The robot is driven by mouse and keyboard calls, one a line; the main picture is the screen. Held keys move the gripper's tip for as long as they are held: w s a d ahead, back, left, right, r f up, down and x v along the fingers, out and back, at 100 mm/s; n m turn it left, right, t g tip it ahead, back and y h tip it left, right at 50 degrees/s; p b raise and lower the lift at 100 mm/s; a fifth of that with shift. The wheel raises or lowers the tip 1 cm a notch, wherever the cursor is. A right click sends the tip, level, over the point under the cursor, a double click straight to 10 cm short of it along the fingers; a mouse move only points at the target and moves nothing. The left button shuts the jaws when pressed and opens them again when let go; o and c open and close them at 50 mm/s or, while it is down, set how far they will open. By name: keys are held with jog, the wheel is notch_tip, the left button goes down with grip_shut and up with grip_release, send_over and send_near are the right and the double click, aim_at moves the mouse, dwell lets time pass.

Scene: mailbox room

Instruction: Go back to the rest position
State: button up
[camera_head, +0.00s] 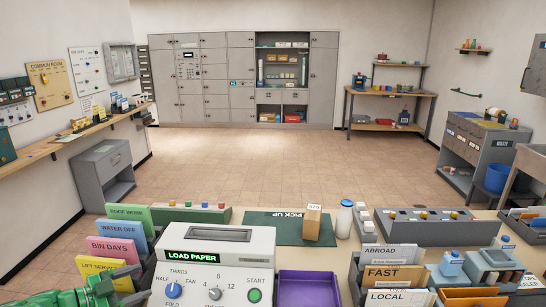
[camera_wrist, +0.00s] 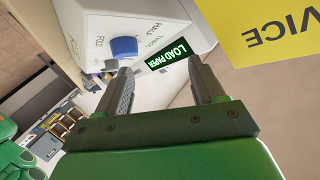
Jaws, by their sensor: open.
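My gripper (camera_wrist: 160,68) shows in the wrist view with its two grey fingers apart and nothing between them. Beyond the fingertips is the white folding machine (camera_wrist: 75,25), with its blue fold knob and a lit "LOAD PAPER" display. In the head view the same machine (camera_head: 215,250) stands at the front centre of the counter. My green arm shows at the bottom left of the head view, in front of the yellow "LIFT SERVICE" card (camera_head: 100,268). This yellow card also shows close by the right finger in the wrist view (camera_wrist: 275,35).
Cards in pink (camera_head: 112,250), blue and green stand left of the machine. A purple tray (camera_head: 307,287), a small brown box (camera_head: 312,222) and a white bottle (camera_head: 344,218) are to its right. Labelled sorters (camera_head: 398,272) fill the right front. The floor behind is clear.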

jog(key=w+a+r+n+t+y, duration=0.2)
jog(key=w+r+n+t+y, duration=0.25)
jog(key=w+r+y, duration=0.95)
jog(key=w+d+r+n+g+y, duration=0.35)
jog(key=d+r+n, duration=0.4)
jog(key=r, duration=0.35)
jog(key=s+d+f+g+h, duration=0.2)
jog(key=s+d+f+g, duration=0.3)
jog(key=s+d, duration=1)
jog(key=s+d+f+n+g+h, duration=0.1)
jog(key=s+d+f+g+h, duration=0.2)
jog(key=s+d, duration=1.2)
jog(key=s+d+f+n+g+h, duration=0.1)
jog(key=s+d+f+g, duration=0.5)
jog(key=s+d, duration=0.9)
jog(key=d+f+h, duration=0.1)
jog(key=d, duration=0.2)
jog(key=shift+f+g+h, duration=0.2)
jog(key=shift+g+h, duration=0.1)
jog(key=shift+h, duration=0.05)
